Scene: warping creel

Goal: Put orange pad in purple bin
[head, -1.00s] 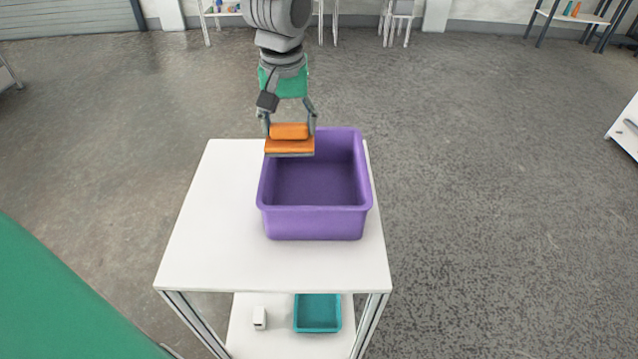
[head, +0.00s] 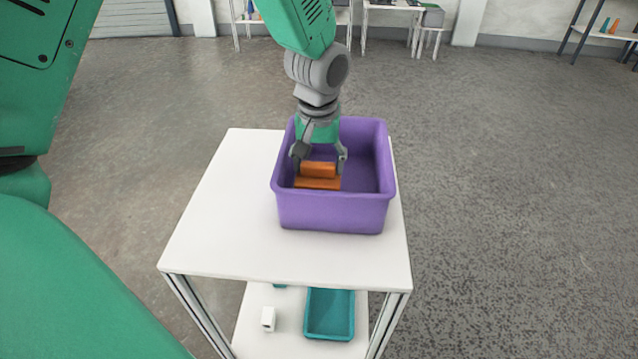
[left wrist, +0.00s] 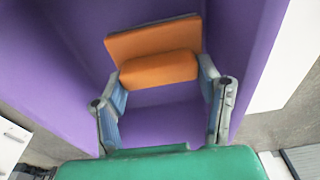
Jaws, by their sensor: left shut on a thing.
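The purple bin (head: 335,211) stands upright on the white table top in the head view. My left gripper (head: 319,166) reaches down into the bin from above, in its left half. It is shut on the orange pad (head: 318,184), which has a flat plate and a raised block as its grip. In the left wrist view the pad (left wrist: 158,69) sits between the two fingers of my left gripper (left wrist: 160,85), with purple bin walls (left wrist: 250,35) around it. I cannot tell whether the pad touches the bin floor. My right gripper is not in view.
The white table top (head: 230,225) is clear to the left of the bin. A teal tray (head: 330,315) and a small white item (head: 268,319) are on the shelf below. Shelving stands far off at the back. The floor around is open.

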